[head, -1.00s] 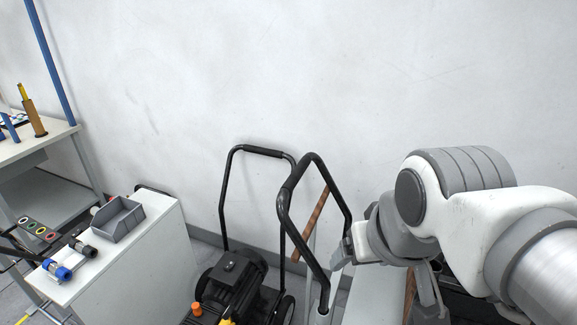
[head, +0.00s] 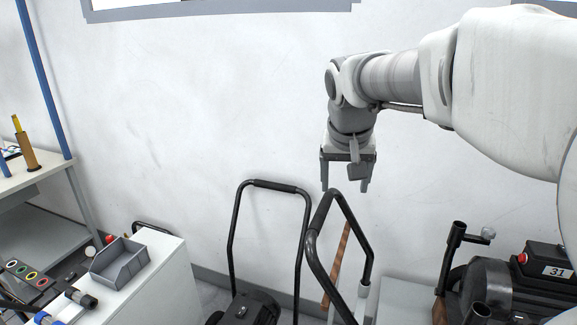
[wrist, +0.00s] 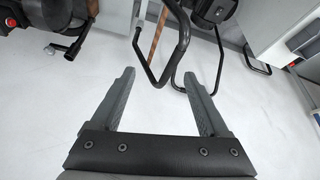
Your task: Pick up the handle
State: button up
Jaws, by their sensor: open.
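A bent black tubular handle (head: 312,252) stands upright in the lower middle of the head view, its lower ends on light tubes. A second black handle (head: 234,232), with a thicker grip along its top bar, stands to its left on a dark machine. I cannot tell which one is meant. My gripper (head: 345,188) is open and empty, pointing down just above the right handle. In the wrist view one black handle (wrist: 170,72) reaches between my open fingers (wrist: 159,78); contact does not show. The other handle (wrist: 217,62) passes near the right fingertip.
A white cabinet (head: 160,280) with a grey bin (head: 118,262) stands at lower left. A workbench (head: 50,165) is at far left. A machine with a black motor (head: 500,285) is at lower right.

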jog(key=w+f+m, duration=0.1)
jog(key=w+f, duration=0.3)
jog(key=w, duration=0.6)
jog(key=m+b, duration=0.1)
jog(key=b, duration=0.1)
send_near(322, 207)
jog(key=shift+g, duration=0.4)
jog(key=x, duration=0.4)
jog(key=p+x, duration=0.1)
jog(key=x, duration=0.3)
jog(key=shift+w+f, duration=0.3)
jog(key=shift+w, duration=0.05)
jog(key=shift+s+p+x, duration=0.1)
jog(key=shift+p+x, duration=0.05)
jog(key=shift+x, duration=1.15)
jog(key=shift+s+p+x, duration=0.15)
jog(key=shift+x, duration=1.2)
jog(key=shift+f, duration=0.1)
jog(key=shift+f+b, duration=0.25)
jog(key=shift+b, duration=0.1)
grip_shut()
